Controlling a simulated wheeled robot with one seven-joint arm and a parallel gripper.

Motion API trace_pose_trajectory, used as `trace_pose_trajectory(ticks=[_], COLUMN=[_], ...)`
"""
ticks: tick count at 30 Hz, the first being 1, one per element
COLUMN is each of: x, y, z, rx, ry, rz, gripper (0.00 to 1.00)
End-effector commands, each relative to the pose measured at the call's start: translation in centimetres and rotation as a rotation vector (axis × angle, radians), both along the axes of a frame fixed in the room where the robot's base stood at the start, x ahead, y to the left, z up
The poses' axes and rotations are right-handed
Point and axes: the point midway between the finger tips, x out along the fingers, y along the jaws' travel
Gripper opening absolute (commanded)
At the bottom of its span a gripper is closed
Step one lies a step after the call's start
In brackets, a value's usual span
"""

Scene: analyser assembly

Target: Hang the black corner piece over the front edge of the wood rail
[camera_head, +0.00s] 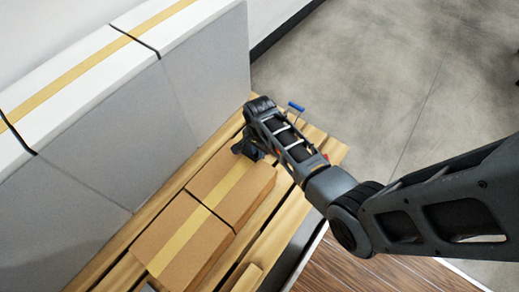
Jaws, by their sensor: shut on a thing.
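Wood rails run along the pallet under the boxes. The front wood rail (273,243) shows to the right of the boxes, and my arm crosses above its far part. I cannot tell whether the held piece touches anything.
Two taped cardboard boxes (181,236) lie on the pallet. Tall grey-white boxes (80,180) with yellow tape form a wall on the left. A blue-handled item (296,106) shows beside my wrist. Open grey floor (400,70) lies beyond, and brown plank flooring (350,268) at lower right.

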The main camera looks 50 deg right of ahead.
Motion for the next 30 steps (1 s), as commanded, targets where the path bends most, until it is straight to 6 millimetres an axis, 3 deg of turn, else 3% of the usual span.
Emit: trace_pose_trajectory(ticks=[18,30], x=[0.0,0.1], y=[0.0,0.1], z=[1.7,1.8], rx=[0.0,0.0], ry=[0.0,-0.001], rz=[0.0,0.005], gripper=[0.0,0.0])
